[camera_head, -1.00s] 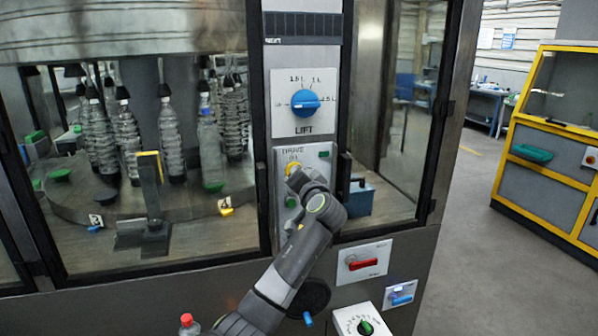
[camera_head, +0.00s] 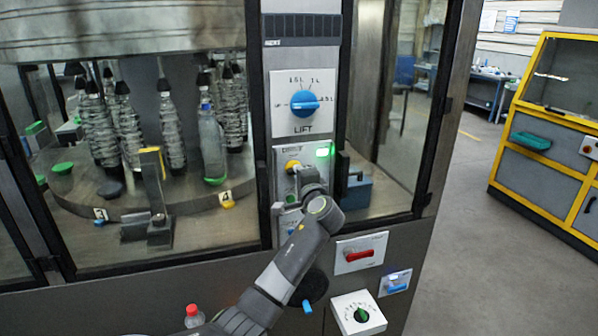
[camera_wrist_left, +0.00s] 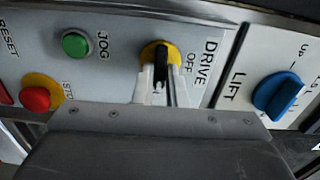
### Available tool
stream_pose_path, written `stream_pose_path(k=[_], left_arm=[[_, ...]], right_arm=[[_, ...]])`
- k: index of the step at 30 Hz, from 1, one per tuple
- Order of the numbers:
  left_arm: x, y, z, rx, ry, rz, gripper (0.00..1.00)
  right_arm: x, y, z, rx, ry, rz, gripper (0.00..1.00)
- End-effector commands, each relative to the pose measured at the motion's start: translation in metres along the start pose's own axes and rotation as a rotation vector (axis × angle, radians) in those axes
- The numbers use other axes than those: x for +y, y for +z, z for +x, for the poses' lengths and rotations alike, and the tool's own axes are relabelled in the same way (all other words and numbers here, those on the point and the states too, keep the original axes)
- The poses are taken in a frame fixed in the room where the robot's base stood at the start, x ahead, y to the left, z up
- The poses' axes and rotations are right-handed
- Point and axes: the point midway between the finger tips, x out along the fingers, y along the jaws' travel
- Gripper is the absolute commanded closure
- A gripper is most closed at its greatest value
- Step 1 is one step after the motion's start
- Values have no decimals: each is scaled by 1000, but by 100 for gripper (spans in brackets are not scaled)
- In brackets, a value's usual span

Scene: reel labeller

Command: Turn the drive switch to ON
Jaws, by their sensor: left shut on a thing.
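The drive switch (camera_wrist_left: 160,56) has a black handle on a yellow round base, on a grey panel marked DRIVE and OFF in the left wrist view. My left gripper (camera_wrist_left: 158,82) is shut on the black handle, with a pale finger on each side. The handle points down in that picture, away from the OFF mark; a partly covered label shows between the fingers. In the head view, the yellow switch base (camera_head: 292,166) shows just above my left gripper (camera_head: 297,175). My right gripper is not in view.
The blue LIFT knob (camera_head: 304,103) is above the drive panel. The green JOG button (camera_wrist_left: 75,43) and red stop button (camera_wrist_left: 36,98) share the panel. A red handle (camera_head: 359,255), blue switch (camera_head: 396,288) and green dial (camera_head: 361,314) are lower right. Bottles stand behind glass.

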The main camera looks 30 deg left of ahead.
Motion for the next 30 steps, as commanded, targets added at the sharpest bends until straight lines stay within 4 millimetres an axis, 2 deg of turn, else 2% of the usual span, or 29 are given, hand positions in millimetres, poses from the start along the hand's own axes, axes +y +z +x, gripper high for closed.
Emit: stream_pose_path(k=[18, 19, 24, 30], left_arm=[[1, 0, 0, 0, 1, 45, 100], [1, 0, 0, 0, 1, 45, 87], [1, 0, 0, 0, 1, 44, 66], [1, 0, 0, 0, 1, 43, 66]], right_arm=[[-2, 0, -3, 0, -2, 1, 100], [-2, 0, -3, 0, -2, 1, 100], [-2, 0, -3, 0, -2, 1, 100], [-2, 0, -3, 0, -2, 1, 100]])
